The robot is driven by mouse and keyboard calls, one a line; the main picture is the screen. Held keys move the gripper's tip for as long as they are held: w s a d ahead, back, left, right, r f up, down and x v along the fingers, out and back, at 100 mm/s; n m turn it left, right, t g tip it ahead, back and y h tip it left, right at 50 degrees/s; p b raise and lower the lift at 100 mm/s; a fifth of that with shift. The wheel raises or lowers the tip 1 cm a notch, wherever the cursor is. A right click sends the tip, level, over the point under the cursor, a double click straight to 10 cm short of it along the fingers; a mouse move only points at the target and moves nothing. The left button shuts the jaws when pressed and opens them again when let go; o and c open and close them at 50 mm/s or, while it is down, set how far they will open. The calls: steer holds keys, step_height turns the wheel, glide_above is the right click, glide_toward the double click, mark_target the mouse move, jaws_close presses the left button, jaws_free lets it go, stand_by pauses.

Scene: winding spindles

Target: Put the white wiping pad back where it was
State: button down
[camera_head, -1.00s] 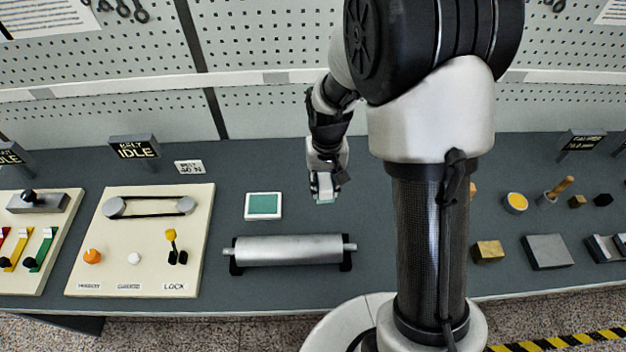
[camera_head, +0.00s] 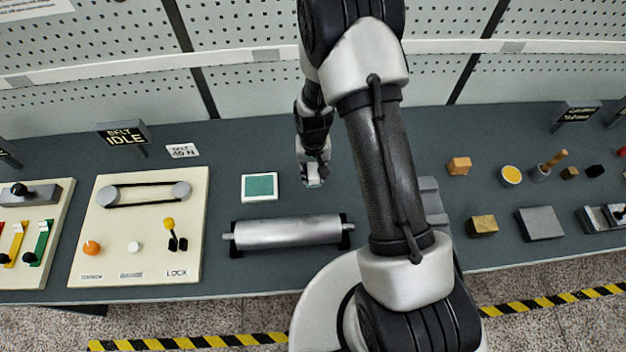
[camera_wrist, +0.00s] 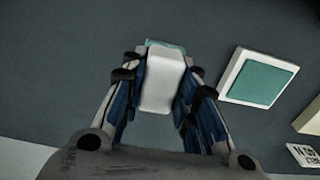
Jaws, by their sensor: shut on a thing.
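My gripper (camera_head: 314,180) is shut on the white wiping pad (camera_wrist: 162,80), which sits between the two fingers in the wrist view. A strip of teal shows at the pad's far edge. In the head view the pad is mostly hidden by the gripper, with a small pale-green edge showing. The gripper is over the bench, right of a white square tray with a teal inside (camera_head: 260,187) and behind the metal roller. The tray also shows in the wrist view (camera_wrist: 255,82), to the right of the pad and apart from it. I cannot tell whether the pad touches the bench.
The silver roller (camera_head: 288,232) lies on black supports in front. The belt panel (camera_head: 140,225) stands at left, with a "BELT IDLE" sign (camera_head: 126,136) behind it. Wooden and metal blocks (camera_head: 541,224) and a yellow-topped pot (camera_head: 511,175) are at right. Bare bench lies around the gripper.

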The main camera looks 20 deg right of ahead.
mark_target(313, 180)
steer(key=shift+f, duration=2.4)
steer(key=shift+f+b, duration=0.1)
steer(key=shift+b, duration=0.3)
steer(key=shift+f, duration=0.2)
steer(key=c, duration=1.2)
jaws_free()
steer(key=shift+r, duration=0.1)
steer(key=shift+c, duration=0.2)
